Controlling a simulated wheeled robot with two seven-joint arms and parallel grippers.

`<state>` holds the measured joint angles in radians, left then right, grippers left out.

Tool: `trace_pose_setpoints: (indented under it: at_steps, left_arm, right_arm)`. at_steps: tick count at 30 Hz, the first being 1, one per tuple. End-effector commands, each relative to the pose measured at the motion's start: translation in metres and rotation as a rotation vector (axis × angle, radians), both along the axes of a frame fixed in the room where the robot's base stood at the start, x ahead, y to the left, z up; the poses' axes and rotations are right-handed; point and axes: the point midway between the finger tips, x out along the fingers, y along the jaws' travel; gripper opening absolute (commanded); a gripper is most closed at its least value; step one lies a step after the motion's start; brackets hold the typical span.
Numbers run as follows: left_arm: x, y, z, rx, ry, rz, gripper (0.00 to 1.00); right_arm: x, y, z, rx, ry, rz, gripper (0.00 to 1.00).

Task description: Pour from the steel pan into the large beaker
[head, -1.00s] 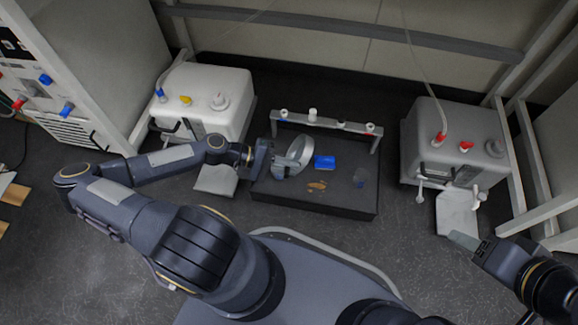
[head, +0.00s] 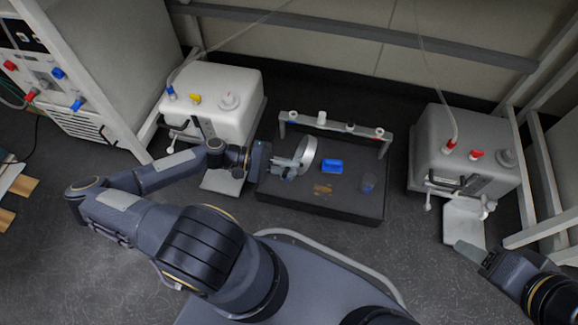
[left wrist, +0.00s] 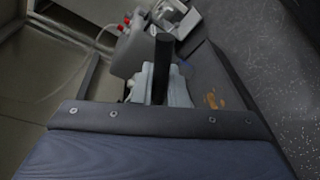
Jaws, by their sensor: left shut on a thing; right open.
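The steel pan (head: 307,153) is a round, shiny vessel held tilted steeply on its side above the left part of the black platform. My left gripper (head: 279,163) is shut on it at its left side. In the left wrist view the pale fingers of the left gripper (left wrist: 163,88) close around a dark bar that looks like the handle. My right gripper (head: 470,251) is open and empty at the lower right.
The black platform (head: 300,203) carries a blue block (head: 332,166) and a brownish patch (head: 322,189). A grey rack (head: 335,130) with several caps stands at its back. White machines stand left (head: 212,100) and right (head: 465,150). The dark floor in front is clear.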

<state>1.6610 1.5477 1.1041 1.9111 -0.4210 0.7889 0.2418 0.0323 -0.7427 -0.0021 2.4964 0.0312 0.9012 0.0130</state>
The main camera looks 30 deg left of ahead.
Motion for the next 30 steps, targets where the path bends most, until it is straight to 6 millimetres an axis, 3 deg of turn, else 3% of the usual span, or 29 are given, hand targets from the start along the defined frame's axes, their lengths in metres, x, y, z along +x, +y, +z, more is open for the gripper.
trace_pose_setpoints:
  at_steps: [30]
  left_arm:
    - [-0.005, 0.021, -0.005, -0.167, -0.04, 0.003, 0.0]
  right_arm:
    - [0.0, 0.0, -0.001, 0.0, 0.0, 0.0, 0.56]
